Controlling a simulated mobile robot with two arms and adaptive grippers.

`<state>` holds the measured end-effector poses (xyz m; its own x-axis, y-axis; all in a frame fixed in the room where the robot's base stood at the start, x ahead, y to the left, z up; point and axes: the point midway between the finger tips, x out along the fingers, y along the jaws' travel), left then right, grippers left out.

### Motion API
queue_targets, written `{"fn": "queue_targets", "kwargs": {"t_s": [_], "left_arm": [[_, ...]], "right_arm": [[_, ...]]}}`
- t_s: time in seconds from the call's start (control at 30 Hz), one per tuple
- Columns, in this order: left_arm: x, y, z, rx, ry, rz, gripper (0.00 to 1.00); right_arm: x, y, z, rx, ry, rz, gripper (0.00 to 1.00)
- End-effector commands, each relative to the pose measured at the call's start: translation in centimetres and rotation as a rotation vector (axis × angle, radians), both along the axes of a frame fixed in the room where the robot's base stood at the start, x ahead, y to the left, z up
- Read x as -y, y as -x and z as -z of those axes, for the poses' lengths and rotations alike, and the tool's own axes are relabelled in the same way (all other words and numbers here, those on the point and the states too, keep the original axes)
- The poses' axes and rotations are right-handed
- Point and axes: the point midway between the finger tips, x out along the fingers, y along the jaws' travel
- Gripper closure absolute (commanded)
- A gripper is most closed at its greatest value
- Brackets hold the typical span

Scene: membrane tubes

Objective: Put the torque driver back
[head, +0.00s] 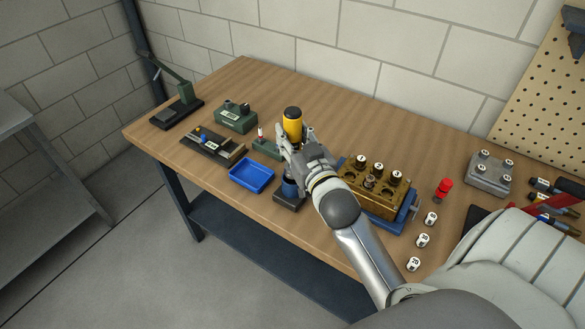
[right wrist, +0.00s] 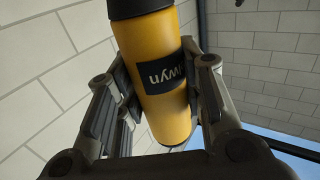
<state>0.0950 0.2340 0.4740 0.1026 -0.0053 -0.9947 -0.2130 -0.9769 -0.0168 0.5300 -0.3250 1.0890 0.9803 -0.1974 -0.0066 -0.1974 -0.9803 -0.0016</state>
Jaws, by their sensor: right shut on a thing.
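The torque driver (head: 292,127), a yellow cylinder with a black cap, stands upright in my right gripper (head: 294,144) above the workbench. In the right wrist view the yellow body (right wrist: 165,95) with a dark label sits between both fingers, and the fingers are shut on it. Its lower end is hidden behind the gripper in the head view. A dark stand with a blue upright part (head: 289,190) is just below the gripper. I cannot tell whether the driver touches it. My left gripper is not in view.
A blue tray (head: 251,176) lies left of the stand. A brass block with several capped tubes (head: 372,188) stands close on the right. Green fixtures (head: 236,118) are at the back left. White capped pieces (head: 422,240) and a red item (head: 444,187) lie farther right.

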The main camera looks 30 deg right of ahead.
Motion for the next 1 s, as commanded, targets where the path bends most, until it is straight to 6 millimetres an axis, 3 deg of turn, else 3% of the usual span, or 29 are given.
{"fn": "queue_targets", "kwargs": {"t_s": [0.1,0.5,0.9,0.93,1.0], "left_arm": [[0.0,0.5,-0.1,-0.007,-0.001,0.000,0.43],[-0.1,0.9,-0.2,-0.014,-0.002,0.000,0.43],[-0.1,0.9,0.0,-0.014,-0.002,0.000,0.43],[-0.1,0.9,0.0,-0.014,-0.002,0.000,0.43],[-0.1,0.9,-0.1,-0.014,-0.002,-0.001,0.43]], "right_arm": [[-0.1,0.1,1.9,0.002,0.000,0.000,0.93],[-0.1,0.0,6.4,0.004,0.001,0.000,0.93],[-0.1,0.0,6.9,0.007,0.002,-0.002,0.93],[-0.1,0.1,7.1,0.002,0.001,-0.001,0.62],[-0.1,0.1,7.0,0.002,0.001,-0.001,0.53]]}}
